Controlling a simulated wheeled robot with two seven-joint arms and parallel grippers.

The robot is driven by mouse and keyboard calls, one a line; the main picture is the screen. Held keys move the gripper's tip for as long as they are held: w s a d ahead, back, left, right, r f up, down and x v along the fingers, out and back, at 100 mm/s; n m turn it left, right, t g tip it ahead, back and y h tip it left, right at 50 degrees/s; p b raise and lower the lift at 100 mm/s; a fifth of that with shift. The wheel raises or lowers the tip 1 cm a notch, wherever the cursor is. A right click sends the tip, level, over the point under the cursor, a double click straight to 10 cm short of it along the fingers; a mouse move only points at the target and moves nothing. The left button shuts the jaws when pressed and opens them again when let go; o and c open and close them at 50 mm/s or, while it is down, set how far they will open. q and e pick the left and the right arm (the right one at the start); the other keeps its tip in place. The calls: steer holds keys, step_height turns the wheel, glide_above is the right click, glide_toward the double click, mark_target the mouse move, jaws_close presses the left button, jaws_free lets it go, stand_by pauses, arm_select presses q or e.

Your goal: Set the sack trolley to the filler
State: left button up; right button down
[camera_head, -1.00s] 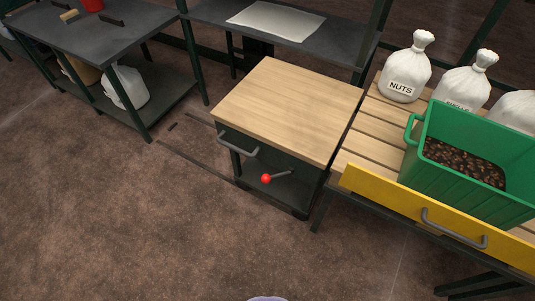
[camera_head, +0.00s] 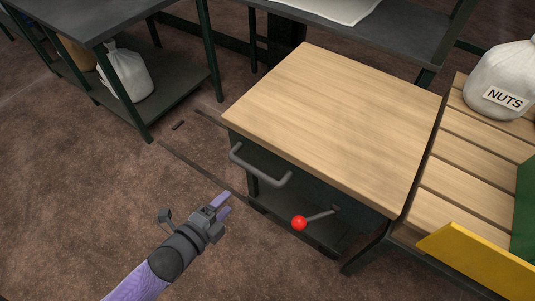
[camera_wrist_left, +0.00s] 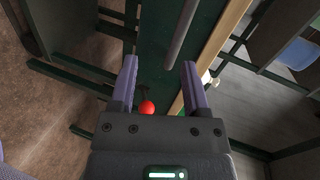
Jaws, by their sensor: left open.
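The trolley (camera_head: 335,115) has a pale wooden top and a dark green body. I take it to be the sack trolley. A grey bar handle (camera_head: 262,166) is on its front, with a red-knobbed lever (camera_head: 299,223) low down. My left gripper (camera_head: 225,203) is open and empty, in front of and below the handle, apart from it. In the left wrist view the gripper (camera_wrist_left: 160,68) has the red knob (camera_wrist_left: 147,107) showing between its fingers, farther off, and a grey bar (camera_wrist_left: 182,32) ahead. My right gripper is out of view. I cannot identify the filler.
A slatted bench (camera_head: 470,165) stands close on the right, with a white NUTS sack (camera_head: 505,85) and a yellow board (camera_head: 475,262). A dark workbench (camera_head: 85,20) with a white sack (camera_head: 128,72) below is at left. Floor strips (camera_head: 200,167) run beside the trolley. Open floor lies in front.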

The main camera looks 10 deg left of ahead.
mark_target(252, 173)
arm_select(q)
steer(key=shift+m+t+h, duration=0.4)
steer(key=shift+m, duration=0.4)
steer(key=b+x, duration=0.1)
steer(key=x, duration=0.2)
steer(key=r+b+x, duration=0.1)
steer(key=b+x, duration=0.1)
steer(key=x, duration=0.2)
steer(key=r+b+x, duration=0.1)
steer(key=b+x, duration=0.1)
steer(key=x, duration=0.1)
steer(key=shift+w+d+f, duration=0.15)
steer(key=shift+w+d, duration=0.1)
steer(key=shift+w, duration=0.2)
steer(key=shift+w+d, duration=0.15)
steer(key=shift+w, duration=0.15)
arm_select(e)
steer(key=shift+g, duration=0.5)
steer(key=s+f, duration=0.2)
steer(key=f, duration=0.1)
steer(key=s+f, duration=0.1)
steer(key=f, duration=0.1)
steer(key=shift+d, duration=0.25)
arm_select(q)
steer(key=shift+c, duration=1.2)
steer(key=c, duration=0.5)
jaws_close()
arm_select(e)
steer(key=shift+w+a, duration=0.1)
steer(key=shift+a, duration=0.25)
